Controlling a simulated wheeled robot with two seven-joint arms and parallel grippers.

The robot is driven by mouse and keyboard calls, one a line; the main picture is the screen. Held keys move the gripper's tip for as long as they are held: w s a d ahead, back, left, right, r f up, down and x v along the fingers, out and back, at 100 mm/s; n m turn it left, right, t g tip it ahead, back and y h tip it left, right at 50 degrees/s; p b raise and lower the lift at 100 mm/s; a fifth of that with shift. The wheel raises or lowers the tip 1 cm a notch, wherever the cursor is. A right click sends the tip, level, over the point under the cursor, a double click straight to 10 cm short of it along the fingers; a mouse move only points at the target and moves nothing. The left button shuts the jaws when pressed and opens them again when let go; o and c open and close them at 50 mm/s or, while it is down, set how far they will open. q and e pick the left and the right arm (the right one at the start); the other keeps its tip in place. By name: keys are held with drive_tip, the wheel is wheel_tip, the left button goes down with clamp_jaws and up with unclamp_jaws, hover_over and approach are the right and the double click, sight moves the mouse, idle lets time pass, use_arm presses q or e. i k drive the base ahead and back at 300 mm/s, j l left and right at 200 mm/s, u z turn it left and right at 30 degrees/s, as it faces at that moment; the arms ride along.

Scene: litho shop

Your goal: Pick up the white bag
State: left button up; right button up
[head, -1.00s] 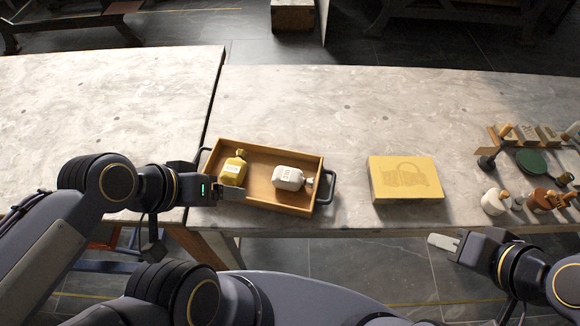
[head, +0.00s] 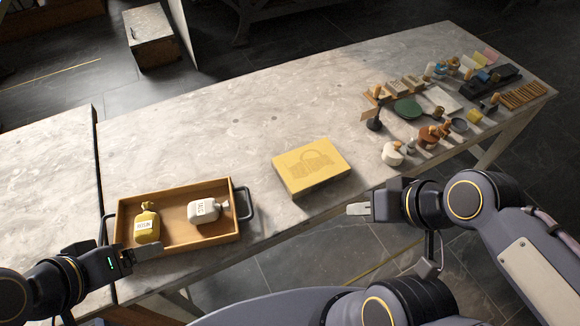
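The white bag (head: 204,210) has a dark-lettered label and a tied neck pointing right. It lies in the right half of a wooden tray (head: 176,190) with dark side handles. A yellow bag (head: 147,224) lies in the tray's left half. My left gripper (head: 148,253) is at the tray's front left edge, close to the yellow bag and apart from the white bag. My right gripper (head: 358,209) points left, in front of the table edge and below the yellow box, holding nothing visible. Both show edge-on, so their finger gaps cannot be seen.
A yellow box (head: 312,166) lies on the stone-topped table (head: 200,125) right of the tray. Farther right are a green round pad (head: 407,109), a white jar (head: 391,154), a brown jar (head: 428,138) and several small tools. The tabletop behind the tray is clear.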

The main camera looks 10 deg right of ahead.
sight(208, 210)
drive_tip(key=l+u, duration=0.3)
drive_tip(key=l, duration=0.45)
drive_tip(key=l+u, duration=0.3)
drive_tip(key=l, duration=0.5)
